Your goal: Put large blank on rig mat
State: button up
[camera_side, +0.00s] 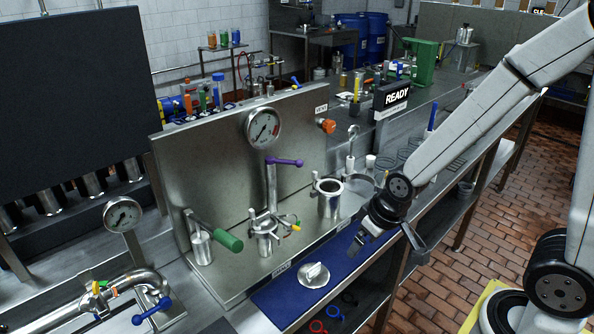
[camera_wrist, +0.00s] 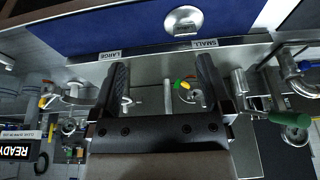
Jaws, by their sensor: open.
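The blue rig mat (camera_side: 345,255) lies along the front of the steel rig; it also shows at the top of the wrist view (camera_wrist: 100,25). A round metal blank with a raised grip (camera_side: 314,275) lies flat on the mat, beside the SMALL label in the wrist view (camera_wrist: 183,20). The mat by the LARGE label (camera_wrist: 110,57) is bare. I cannot pick out a large blank with certainty. My gripper (camera_side: 361,240) is above the mat's right part, apart from the blank. Its fingers (camera_wrist: 163,75) are open, with nothing held between them.
A flanged metal port (camera_side: 328,198) stands behind the mat. Left of it are a clamped port with a purple-handled valve (camera_side: 272,185) and a green-handled valve (camera_side: 225,238). A gauge (camera_side: 263,128) is on the upright panel. A READY sign (camera_side: 396,97) stands behind.

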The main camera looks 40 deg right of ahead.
jog(key=shift+s+d+r+g, duration=0.25)
jog(key=shift+s+r, duration=0.15)
jog(key=shift+s, duration=0.1)
jog(key=shift+s+d+r+g, duration=0.15)
jog(key=shift+s+r+g, duration=0.1)
jog(key=shift+s+r, duration=0.2)
dwell(0.6)
